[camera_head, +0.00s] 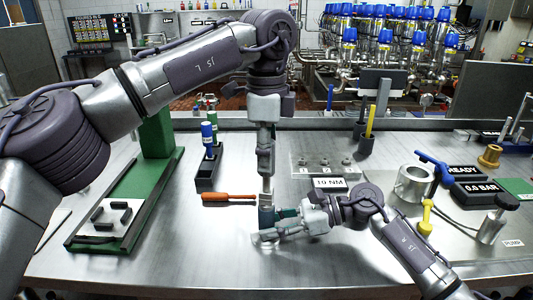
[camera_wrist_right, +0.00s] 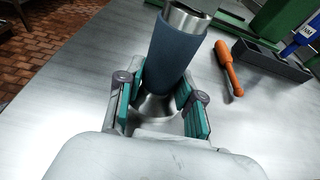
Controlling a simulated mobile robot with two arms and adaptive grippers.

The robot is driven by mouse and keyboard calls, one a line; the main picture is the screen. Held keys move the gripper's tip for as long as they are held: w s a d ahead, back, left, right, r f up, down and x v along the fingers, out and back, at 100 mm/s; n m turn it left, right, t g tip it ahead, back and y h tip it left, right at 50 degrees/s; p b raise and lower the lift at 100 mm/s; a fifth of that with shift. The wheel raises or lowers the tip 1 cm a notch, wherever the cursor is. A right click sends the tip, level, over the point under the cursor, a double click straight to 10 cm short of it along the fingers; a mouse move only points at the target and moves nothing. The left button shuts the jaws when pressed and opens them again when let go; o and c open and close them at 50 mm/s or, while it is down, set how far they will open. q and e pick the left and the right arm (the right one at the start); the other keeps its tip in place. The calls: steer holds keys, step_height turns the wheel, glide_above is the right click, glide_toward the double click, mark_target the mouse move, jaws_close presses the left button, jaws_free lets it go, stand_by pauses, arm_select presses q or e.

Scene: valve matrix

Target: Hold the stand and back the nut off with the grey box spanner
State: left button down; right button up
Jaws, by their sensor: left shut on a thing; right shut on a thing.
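The stand (camera_head: 266,215) is an upright blue-grey cylinder with a flared metal base, on the steel bench. It also shows in the right wrist view (camera_wrist_right: 172,60), between teal finger pads. My right gripper (camera_head: 277,228) is shut around its lower part from the right. My left gripper (camera_head: 266,180) points straight down above the stand, shut on a small grey piece, apparently the grey box spanner (camera_head: 267,199). That piece is in line with the stand's top. The nut cannot be made out. In the right wrist view a bare metal part (camera_wrist_right: 187,16) tops the blue-grey sleeve.
An orange-handled screwdriver (camera_head: 229,197) lies just left of the stand. A 10 NM plate (camera_head: 330,184) lies behind right. A metal cylinder (camera_head: 414,184) stands at right. The front bench is clear.

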arm_select(q)
steer(key=shift+n, duration=0.9)
steer(key=shift+m, duration=0.7)
steer(key=shift+r, duration=3)
arm_select(e)
steer(key=o, duration=0.9)
steer(key=shift+o, duration=0.2)
